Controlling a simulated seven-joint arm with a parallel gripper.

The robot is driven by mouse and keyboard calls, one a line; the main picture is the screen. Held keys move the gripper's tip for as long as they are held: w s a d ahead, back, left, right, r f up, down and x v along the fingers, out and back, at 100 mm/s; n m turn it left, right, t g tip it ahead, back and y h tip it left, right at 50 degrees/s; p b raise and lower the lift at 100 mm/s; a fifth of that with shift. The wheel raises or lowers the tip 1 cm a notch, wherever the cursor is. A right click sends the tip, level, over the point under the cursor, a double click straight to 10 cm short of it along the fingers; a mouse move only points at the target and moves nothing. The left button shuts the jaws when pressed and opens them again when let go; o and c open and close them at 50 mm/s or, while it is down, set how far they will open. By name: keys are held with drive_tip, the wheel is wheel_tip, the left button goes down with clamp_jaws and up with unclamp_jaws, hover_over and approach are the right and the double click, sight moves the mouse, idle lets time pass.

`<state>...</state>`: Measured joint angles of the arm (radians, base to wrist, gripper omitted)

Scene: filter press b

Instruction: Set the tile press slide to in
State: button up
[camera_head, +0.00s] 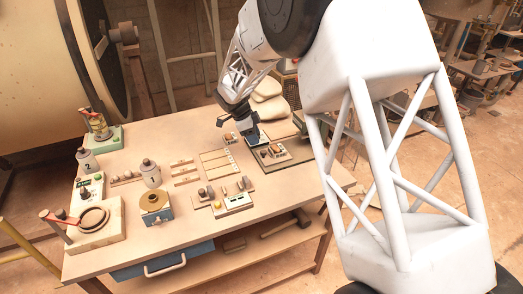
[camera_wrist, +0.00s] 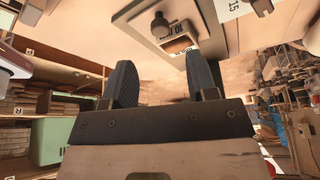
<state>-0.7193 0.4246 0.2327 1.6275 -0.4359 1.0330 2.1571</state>
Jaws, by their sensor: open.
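My gripper (camera_head: 251,138) is at the back right of the table, just above or beside a dark-based panel (camera_head: 268,158) with small controls. In the wrist view my gripper (camera_wrist: 164,78) has its two dark fingers apart, with nothing between them. Beyond the fingertips, that view shows a pale panel with a dark round knob (camera_wrist: 160,24) and a small orange-brown block (camera_wrist: 179,44) in a slot. I cannot tell for sure which control is the tile press slide, nor its setting. I see no contact between fingers and controls.
A pale control box (camera_head: 232,203) stands at the table's front right, left of the panel. A blue box with a brass disc (camera_head: 154,199), a ring fixture (camera_head: 92,220) and bottles (camera_head: 151,172) stand further left. Pale sacks (camera_head: 267,104) lie behind my gripper.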

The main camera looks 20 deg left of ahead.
sight(262, 151)
drive_tip(key=shift+f, duration=0.1)
drive_tip(key=shift+x, duration=3.8)
drive_tip(key=shift+w+d, duration=0.1)
clamp_jaws()
